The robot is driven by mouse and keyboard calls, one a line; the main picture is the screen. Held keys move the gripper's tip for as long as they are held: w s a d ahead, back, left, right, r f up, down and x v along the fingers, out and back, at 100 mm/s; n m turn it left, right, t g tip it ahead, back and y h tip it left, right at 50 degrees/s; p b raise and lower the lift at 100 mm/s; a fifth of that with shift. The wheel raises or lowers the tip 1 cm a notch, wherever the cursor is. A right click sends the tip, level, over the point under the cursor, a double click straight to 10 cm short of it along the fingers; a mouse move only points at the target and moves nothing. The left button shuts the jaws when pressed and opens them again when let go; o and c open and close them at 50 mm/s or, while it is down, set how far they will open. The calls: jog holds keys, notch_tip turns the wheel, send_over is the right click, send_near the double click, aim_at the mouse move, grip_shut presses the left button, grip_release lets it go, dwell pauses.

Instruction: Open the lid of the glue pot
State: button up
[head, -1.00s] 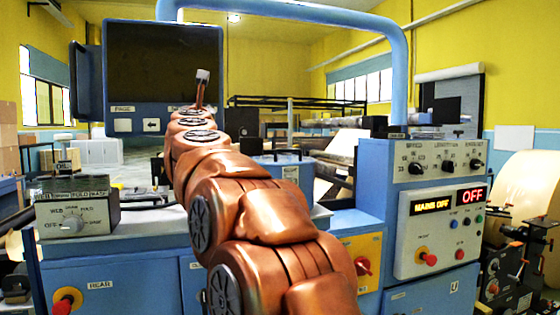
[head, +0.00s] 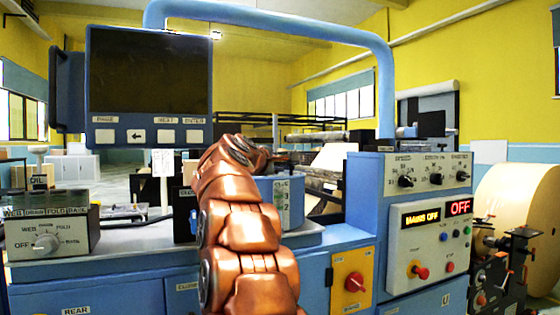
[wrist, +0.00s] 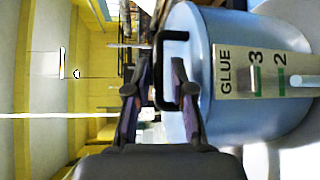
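The glue pot (head: 291,212) is a light blue cylinder on the machine's grey top, partly hidden behind my arm in the head view. In the wrist view the pot (wrist: 225,110) lies sideways in the picture, with a pale label reading GLUE, 3 and 2. A black loop handle (wrist: 158,72) stands out from its lid end, which looks shut. My gripper (wrist: 154,72) is open, its two dark fingers on either side of the handle's outer bar in the picture. I cannot tell whether they touch it. In the head view my gripper is hidden behind the arm.
A screen panel (head: 150,75) hangs at upper left, under a blue tube frame (head: 270,18). A knob box (head: 50,235) stands at left. A control cabinet (head: 375,190) with knobs and red buttons is close on the right. A large paper roll (head: 520,215) is at far right.

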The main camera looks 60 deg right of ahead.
jog(key=shift+p+x, duration=0.4)
jog(key=shift+x, duration=0.95)
grip_shut()
